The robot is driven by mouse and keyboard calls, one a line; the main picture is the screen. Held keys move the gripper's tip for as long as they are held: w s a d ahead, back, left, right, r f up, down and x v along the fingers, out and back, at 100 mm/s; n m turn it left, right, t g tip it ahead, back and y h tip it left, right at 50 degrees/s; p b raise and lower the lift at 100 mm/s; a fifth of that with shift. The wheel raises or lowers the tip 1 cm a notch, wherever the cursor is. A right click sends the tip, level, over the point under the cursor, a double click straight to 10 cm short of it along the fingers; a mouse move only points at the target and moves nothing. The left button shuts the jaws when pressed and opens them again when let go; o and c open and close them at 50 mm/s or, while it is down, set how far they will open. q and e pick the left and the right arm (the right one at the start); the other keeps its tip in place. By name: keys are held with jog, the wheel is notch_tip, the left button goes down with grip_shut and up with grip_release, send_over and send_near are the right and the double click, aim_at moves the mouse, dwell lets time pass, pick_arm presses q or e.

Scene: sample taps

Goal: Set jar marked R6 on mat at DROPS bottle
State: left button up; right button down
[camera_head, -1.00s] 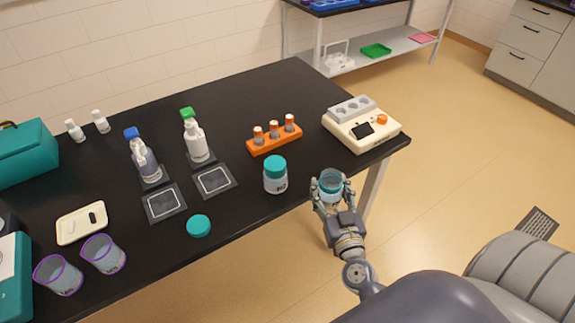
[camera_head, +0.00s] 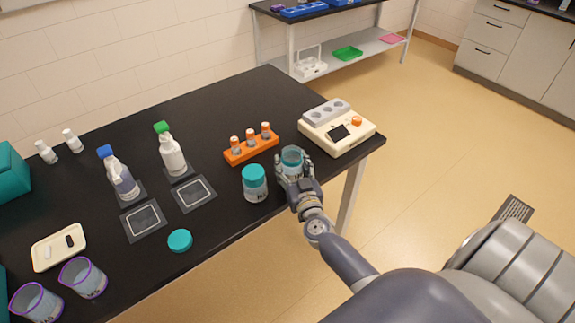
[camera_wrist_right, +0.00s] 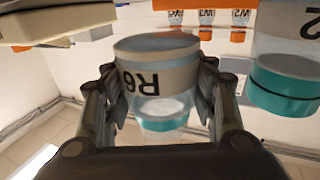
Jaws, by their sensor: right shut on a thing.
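The jar marked R6 (camera_wrist_right: 160,75) is a clear jar with a pale label and teal near one end. It also shows in the head view (camera_head: 291,156). My right gripper (camera_head: 294,174) is shut around it by the table's front right edge; its fingers flank the jar in the wrist view (camera_wrist_right: 160,100). One dark mat with a white outline (camera_head: 143,220) lies in front of the blue-topped bottle (camera_head: 122,178). Another (camera_head: 194,193) lies in front of the green-topped bottle (camera_head: 172,154). Both bottles' labels are unreadable, so I cannot tell which is DROPS. My left gripper is out of view.
A teal-lidded jar (camera_head: 255,183) stands just left of my right gripper. An orange rack (camera_head: 251,149) with vials and a cream device (camera_head: 337,130) stand behind. A loose teal lid (camera_head: 180,240), tray (camera_head: 58,247) and purple-rimmed beakers (camera_head: 83,278) are left. Both outlined mats are bare.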

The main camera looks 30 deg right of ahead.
aim_at(287, 166)
jog(key=shift+x, duration=1.7)
notch_tip(287, 166, down, 2)
jog(key=shift+w+a+f+b, duration=0.15)
jog(key=shift+b, duration=0.8)
jog(key=shift+f, duration=0.5)
jog(key=shift+f, duration=0.1)
jog(key=c, duration=0.6)
grip_release()
jog(key=shift+f, duration=0.1)
jog(key=shift+c, duration=0.2)
